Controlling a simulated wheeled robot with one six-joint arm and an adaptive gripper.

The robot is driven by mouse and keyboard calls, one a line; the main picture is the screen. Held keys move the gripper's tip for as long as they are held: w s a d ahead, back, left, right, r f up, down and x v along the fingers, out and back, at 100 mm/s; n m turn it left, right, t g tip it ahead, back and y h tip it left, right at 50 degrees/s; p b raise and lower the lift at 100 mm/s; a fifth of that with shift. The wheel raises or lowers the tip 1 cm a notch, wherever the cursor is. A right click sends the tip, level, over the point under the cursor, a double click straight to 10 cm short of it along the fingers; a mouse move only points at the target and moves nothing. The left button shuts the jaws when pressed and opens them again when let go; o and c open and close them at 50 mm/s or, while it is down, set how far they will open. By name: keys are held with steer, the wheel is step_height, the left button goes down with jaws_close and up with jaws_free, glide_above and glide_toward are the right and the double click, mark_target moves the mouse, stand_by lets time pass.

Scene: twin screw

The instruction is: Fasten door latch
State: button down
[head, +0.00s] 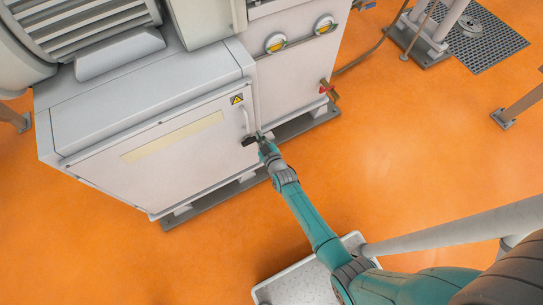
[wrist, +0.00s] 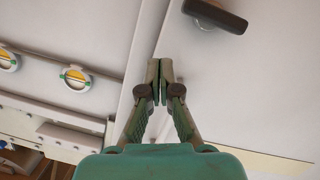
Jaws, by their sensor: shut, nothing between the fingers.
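The cabinet door (head: 160,150) is a pale panel with a yellowish strip and a warning triangle, and it looks flush with the cabinet. A dark latch handle (head: 249,141) sits at its right edge, below a pale upright handle (head: 245,120). In the wrist view the dark latch handle (wrist: 216,16) is at the top, tilted slightly, right of the door seam. My gripper (wrist: 160,68) is shut and empty, with its fingertips in front of the seam, apart from the handle in the picture. In the head view my gripper (head: 261,138) is just right of the latch handle and partly hides the seam.
Two round gauges with yellow faces (head: 276,42) are on the housing to the right. A red-handled valve (head: 326,88) sticks out low on that side. A grey base rail (head: 215,190) runs along the floor.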

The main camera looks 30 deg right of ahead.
steer(key=v, duration=0.9)
steer(key=shift+d, duration=0.4)
steer(key=s+a+r+m, duration=0.1)
steer(key=s+r, duration=0.3)
steer(key=s, duration=0.8)
steer(key=s+r+m, duration=0.1)
steer(key=s+r, duration=0.4)
steer(key=s, duration=0.7)
steer(key=s+r, duration=0.6)
steer(key=r, duration=0.3)
steer(key=s+a+r+m, duration=0.1)
steer(key=s+r, duration=0.6)
steer(key=r, duration=0.3)
steer(key=shift+m+g+y, duration=0.3)
steer(key=shift+y, duration=0.1)
